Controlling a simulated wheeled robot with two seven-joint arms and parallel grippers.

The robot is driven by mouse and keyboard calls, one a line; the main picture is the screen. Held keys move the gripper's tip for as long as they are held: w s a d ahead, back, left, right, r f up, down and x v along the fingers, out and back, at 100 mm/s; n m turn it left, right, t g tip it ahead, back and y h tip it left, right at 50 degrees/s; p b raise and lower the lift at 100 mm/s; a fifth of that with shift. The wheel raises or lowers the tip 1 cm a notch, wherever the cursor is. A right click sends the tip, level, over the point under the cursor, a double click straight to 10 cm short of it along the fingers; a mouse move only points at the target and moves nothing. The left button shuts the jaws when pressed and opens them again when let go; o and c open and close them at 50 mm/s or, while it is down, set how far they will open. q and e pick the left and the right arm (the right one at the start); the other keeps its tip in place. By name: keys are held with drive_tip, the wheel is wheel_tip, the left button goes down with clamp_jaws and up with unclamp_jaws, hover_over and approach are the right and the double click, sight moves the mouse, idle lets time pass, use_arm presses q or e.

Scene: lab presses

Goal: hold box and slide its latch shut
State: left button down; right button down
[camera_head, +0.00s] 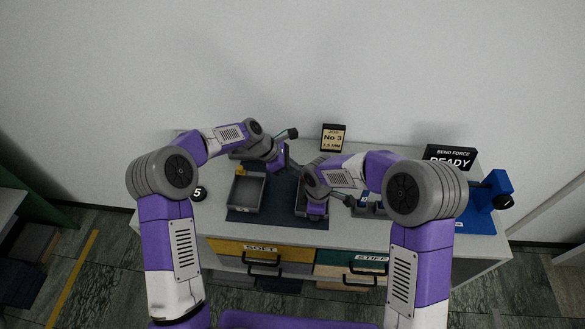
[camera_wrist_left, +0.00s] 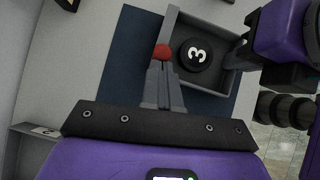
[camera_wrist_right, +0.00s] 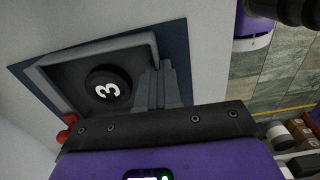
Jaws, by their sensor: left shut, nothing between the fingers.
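The box (camera_wrist_left: 224,84) is a grey open tray on a dark blue mat. A black disc (camera_wrist_left: 196,55) marked 3 lies in it. The latch's red knob (camera_wrist_left: 163,51) sits at the box's edge; it also shows in the right wrist view (camera_wrist_right: 68,119). My left gripper (camera_wrist_left: 163,70) is shut and empty, its tips right at the knob; I cannot tell if they touch. My right gripper (camera_wrist_right: 157,72) is at the opposite box wall, its fingers close together and seemingly closed on that wall. In the head view my right arm hides much of the box (camera_head: 300,200).
An empty grey tray (camera_head: 247,191) stands left of the box on the blue mat (camera_head: 275,219). A "No 3" sign (camera_head: 333,138) stands behind, a READY sign (camera_head: 450,156) at the right. A blue press (camera_head: 492,190) is at the right end. Drawers (camera_head: 262,255) are below.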

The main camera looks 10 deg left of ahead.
use_arm(q)
drive_tip(key=d, duration=0.3)
drive_tip(key=shift+s+d, duration=0.1)
drive_tip(key=shift+d, duration=0.25)
drive_tip(key=shift+a, duration=0.15)
drive_tip(key=shift+a, duration=0.35)
drive_tip(key=a, duration=0.1)
drive_tip(key=a+r, duration=0.1)
drive_tip(key=a, duration=0.1)
drive_tip(key=shift+s, duration=0.2)
drive_tip(key=v, duration=1)
use_arm(e)
drive_tip(key=c, duration=1.3)
unclamp_jaws()
